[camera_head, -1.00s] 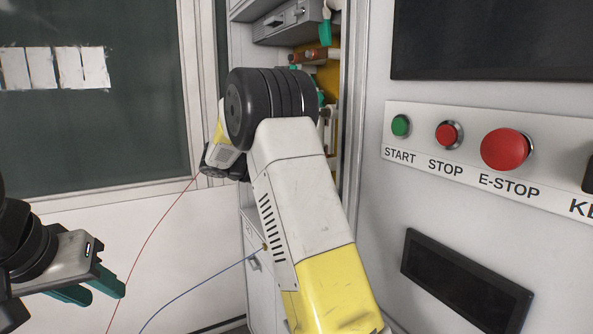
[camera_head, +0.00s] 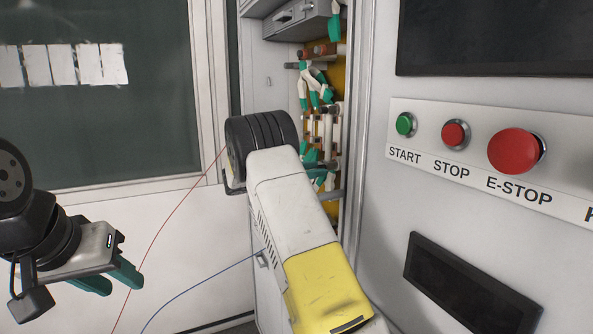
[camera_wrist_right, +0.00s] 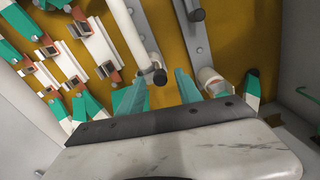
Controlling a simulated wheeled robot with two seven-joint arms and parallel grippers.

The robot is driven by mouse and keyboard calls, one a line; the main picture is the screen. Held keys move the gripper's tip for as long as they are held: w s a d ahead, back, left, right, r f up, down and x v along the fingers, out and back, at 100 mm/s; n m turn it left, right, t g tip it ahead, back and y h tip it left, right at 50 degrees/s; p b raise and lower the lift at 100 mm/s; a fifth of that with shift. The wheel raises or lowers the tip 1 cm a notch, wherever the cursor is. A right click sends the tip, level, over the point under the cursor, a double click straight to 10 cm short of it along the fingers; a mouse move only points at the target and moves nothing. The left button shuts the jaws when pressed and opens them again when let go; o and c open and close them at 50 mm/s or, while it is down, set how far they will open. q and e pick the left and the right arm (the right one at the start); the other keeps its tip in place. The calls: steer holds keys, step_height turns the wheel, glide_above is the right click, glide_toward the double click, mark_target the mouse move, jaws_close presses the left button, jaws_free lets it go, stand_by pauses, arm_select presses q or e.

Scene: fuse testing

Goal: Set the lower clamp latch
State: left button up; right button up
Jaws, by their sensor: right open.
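In the right wrist view my right gripper (camera_wrist_right: 158,88) is open, its two green fingers spread and empty in front of an ochre panel (camera_wrist_right: 168,30). A white bar with a dark knobbed end (camera_wrist_right: 157,70) reaches down between the fingers, apart or touching I cannot tell. A white cylinder beside a green-and-white lever (camera_wrist_right: 210,80) is just right of the right finger. Which part is the lower clamp latch is unclear. In the head view, clamps (camera_head: 318,90) show inside the cabinet; my right arm hides the lower part. My left gripper (camera_head: 112,280) is open and empty at lower left.
The control panel with START (camera_head: 405,124), STOP (camera_head: 455,134) and E-STOP (camera_head: 515,151) buttons stands close right of my right arm. Cabinet walls bound the opening narrowly. A red wire (camera_head: 165,222) and a blue wire (camera_head: 205,285) cross the lower left.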

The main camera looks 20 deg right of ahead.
steer(key=shift+d, duration=0.15)
jaws_close()
steer(key=shift+f, duration=0.15)
steer(key=shift+w+a+f+m, duration=0.1)
steer(key=shift+w+f+m, duration=0.55)
steer(key=shift+m, duration=2)
steer(key=shift+w+a+f+m, duration=0.1)
steer(key=shift+w+f+m, duration=0.5)
steer(key=shift+m, duration=2)
steer(key=shift+w+a+f+m, duration=0.1)
steer(key=shift+w+f+m, duration=0.55)
steer(key=shift+m, duration=2)
steer(key=shift+s+f, duration=0.1)
